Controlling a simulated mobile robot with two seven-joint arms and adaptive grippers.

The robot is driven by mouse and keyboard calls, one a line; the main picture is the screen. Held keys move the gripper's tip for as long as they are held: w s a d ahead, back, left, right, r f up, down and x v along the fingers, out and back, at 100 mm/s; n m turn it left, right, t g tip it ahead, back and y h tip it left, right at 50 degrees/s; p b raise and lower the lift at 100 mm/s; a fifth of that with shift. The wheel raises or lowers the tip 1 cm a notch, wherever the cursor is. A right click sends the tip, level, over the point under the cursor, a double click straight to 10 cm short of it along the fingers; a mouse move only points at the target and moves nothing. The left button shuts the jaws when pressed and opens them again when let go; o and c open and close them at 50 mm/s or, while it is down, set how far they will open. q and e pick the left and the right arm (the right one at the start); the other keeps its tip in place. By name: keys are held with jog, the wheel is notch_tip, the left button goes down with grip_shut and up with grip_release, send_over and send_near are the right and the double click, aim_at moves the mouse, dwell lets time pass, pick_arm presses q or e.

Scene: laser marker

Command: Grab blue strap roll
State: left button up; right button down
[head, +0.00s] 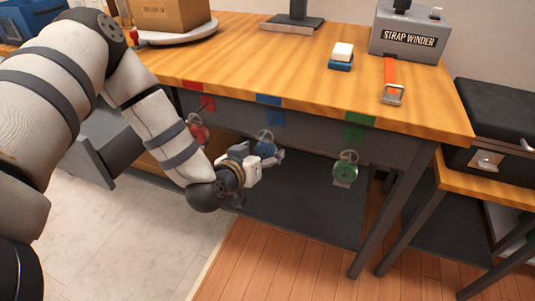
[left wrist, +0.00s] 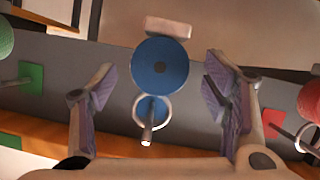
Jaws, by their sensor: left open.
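The blue strap roll (head: 265,147) hangs from a peg under the blue tag (head: 268,100) on the workbench's front. In the left wrist view the blue strap roll (left wrist: 160,66) shows as a round disc with a metal ring below it around the peg. My left gripper (head: 270,158) is at the roll in the head view. In the left wrist view my left gripper (left wrist: 160,92) is open, one finger on each side of the roll with gaps between. Its fingers partly hide the roll in the head view. My right gripper is not in view.
A red roll (head: 197,131) hangs to the left and a green roll (head: 345,169) to the right. The wooden benchtop (head: 260,55) overhangs them, bearing a strap winder (head: 409,36) with an orange strap. A dark lower shelf (head: 300,205) lies below.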

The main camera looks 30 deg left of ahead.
pick_arm(q)
jog(key=shift+x, duration=1.25)
jog(key=c, duration=1.3)
